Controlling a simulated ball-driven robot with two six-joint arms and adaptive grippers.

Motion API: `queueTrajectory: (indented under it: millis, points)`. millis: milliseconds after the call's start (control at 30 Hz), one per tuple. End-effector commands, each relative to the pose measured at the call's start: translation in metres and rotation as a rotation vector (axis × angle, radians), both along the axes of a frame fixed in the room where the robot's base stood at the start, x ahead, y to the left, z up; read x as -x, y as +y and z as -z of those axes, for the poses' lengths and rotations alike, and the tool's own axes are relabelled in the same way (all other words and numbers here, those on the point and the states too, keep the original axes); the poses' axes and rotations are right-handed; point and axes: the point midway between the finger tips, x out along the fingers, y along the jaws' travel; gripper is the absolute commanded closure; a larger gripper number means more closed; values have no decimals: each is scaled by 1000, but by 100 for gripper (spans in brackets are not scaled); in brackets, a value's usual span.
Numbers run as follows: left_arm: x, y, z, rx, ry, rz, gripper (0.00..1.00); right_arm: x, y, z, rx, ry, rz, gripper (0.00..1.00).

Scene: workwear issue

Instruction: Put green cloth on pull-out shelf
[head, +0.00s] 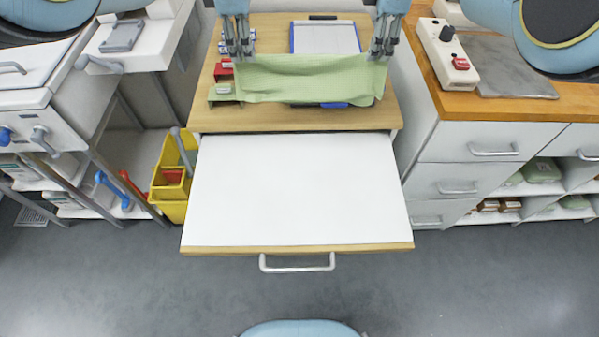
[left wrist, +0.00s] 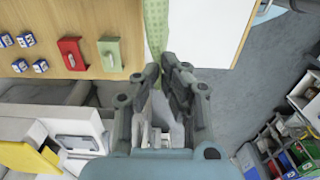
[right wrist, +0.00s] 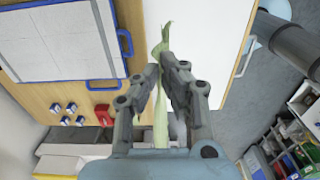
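The green cloth (head: 310,80) is stretched between my two grippers over the wooden top, behind the pull-out shelf. My left gripper (head: 238,52) is shut on its left end, and the cloth also shows edge-on in the left wrist view (left wrist: 156,28). My right gripper (head: 382,52) is shut on its right end, where a strip of cloth (right wrist: 160,50) runs between the fingers. The white pull-out shelf (head: 295,190) is drawn out towards me and is bare. Whether the cloth's lower edge touches the wooden top is unclear.
On the wooden top (head: 290,122) are a white board with a blue frame (head: 325,37), a red block (head: 223,70), a green block (head: 222,90) and small blue-and-white cubes (left wrist: 22,40). A yellow bucket (head: 172,180) stands left of the shelf. White drawers (head: 470,145) stand right.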

Motion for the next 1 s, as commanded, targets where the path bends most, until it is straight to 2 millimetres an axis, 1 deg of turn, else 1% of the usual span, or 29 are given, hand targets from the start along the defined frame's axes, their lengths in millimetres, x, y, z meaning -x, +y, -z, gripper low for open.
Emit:
queueTrajectory:
  millis: [33,167,300,700,833,1000]
  points:
    - [0,0,8,0,0,0,100,0,0,8,0,0,0,100]
    - [0,-1,18,1,0,1,100,0,-1,18,1,0,1,100]
    - [0,-1,46,1,1,1,100,0,-1,46,1,1,1,100]
    - [1,-1,118,1,4,1,100,1,-1,118,1,4,1,100]
    - [1,-1,132,1,5,1,100,1,-1,132,1,5,1,100]
    - [1,-1,135,1,5,1,100,1,-1,135,1,5,1,100]
